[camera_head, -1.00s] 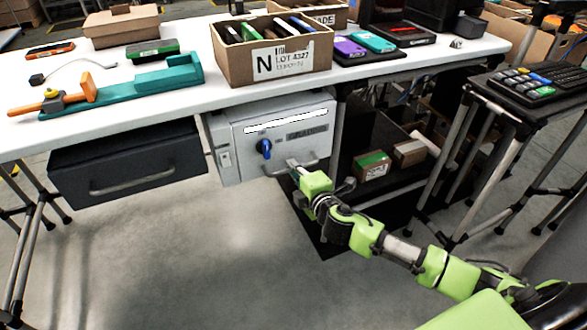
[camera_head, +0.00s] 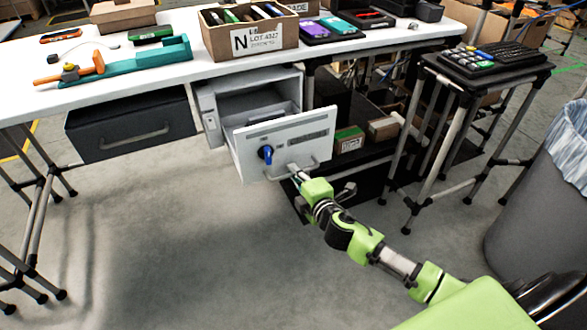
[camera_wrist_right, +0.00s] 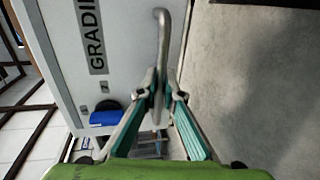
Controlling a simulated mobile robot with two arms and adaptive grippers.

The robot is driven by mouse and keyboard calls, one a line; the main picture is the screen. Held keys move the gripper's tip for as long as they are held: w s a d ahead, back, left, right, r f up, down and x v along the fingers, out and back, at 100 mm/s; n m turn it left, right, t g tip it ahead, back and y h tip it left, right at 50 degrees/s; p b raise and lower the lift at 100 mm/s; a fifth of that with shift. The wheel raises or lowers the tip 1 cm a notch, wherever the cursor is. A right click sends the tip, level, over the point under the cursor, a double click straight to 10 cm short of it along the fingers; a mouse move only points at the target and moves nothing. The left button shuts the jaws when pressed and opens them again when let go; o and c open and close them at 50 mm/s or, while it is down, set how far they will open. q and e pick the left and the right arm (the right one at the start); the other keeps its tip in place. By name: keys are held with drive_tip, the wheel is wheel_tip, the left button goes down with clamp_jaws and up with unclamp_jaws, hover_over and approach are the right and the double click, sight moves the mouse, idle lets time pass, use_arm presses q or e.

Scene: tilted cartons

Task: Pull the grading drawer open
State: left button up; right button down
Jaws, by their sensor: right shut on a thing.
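The grading drawer (camera_head: 289,147) is a light grey metal drawer under the white workbench. It stands part way out of its housing, and its inside shows behind the front panel. A blue knob (camera_head: 266,154) sits on the front. My right gripper (camera_head: 297,175) is at the drawer's bar handle (camera_head: 307,168). In the right wrist view, the teal-padded fingers (camera_wrist_right: 162,95) are closed around the handle (camera_wrist_right: 163,35), beside a label reading "GRADIN" (camera_wrist_right: 91,35). My left gripper is not in view.
A dark drawer (camera_head: 133,124) is shut at the left under the bench. A black shelf with small boxes (camera_head: 348,137) stands right of the drawer. A stand with a keyboard (camera_head: 487,58) and a grey bin (camera_head: 540,200) are further right. The floor in front is clear.

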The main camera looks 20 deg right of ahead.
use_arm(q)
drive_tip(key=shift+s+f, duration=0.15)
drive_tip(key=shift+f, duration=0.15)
use_arm(e)
drive_tip(key=shift+s, duration=0.45)
drive_tip(key=c, duration=2.2)
unclamp_jaws()
drive_tip(key=v, duration=1.2)
drive_tip(key=shift+f, duration=0.1)
